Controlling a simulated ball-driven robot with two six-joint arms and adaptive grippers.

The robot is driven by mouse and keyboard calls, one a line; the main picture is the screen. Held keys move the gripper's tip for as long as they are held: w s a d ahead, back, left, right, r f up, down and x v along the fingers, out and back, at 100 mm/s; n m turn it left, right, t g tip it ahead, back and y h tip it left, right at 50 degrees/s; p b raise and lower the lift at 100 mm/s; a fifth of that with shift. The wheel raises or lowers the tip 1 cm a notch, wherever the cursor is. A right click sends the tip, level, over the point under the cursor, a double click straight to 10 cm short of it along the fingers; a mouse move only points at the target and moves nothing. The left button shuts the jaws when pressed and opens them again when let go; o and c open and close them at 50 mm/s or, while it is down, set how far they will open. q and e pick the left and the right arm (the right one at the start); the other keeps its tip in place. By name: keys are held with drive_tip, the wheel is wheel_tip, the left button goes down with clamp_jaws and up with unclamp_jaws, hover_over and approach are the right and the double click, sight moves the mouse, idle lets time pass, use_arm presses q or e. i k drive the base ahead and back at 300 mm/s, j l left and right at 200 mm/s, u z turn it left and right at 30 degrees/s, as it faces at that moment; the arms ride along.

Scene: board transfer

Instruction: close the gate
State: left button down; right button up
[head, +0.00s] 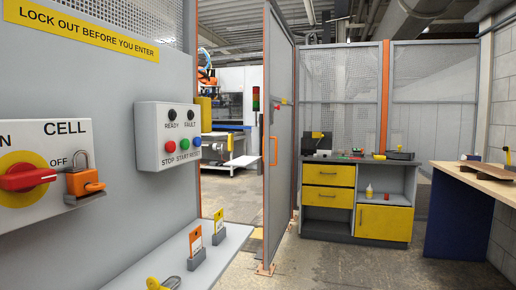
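A small red and yellow part (282,101) is fixed above the handle. The gate opening is at its left, and the machine cell shows through it. Neither of my grippers is in view.
At left, a grey panel carries a red rotary switch (28,178), an orange padlock (84,182) and a button box (168,137). A ledge (190,258) holds tags. A yellow-drawered cabinet (329,198) and a wooden-topped bench (485,183) stand right. Floor before the cabinet is clear.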

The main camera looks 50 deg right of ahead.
sight(270, 163)
drive_tip(key=z, duration=1.9)
drive_tip(key=i+l+z, duration=0.35)
drive_tip(key=i, duration=0.4)
drive_tip(key=i+z, duration=0.3)
drive_tip(key=i, duration=0.4)
drive_tip(key=i+l+u, duration=0.1)
drive_tip(key=i, duration=2.25)
drive_tip(key=i+l+u, duration=0.1)
drive_tip(key=i+u, duration=0.35)
drive_tip(key=i+l+u, duration=0.3)
drive_tip(key=u, duration=0.15)
drive_tip(key=i+l+u, duration=0.85)
drive_tip(key=k+l, duration=0.05)
drive_tip(key=k, duration=0.05)
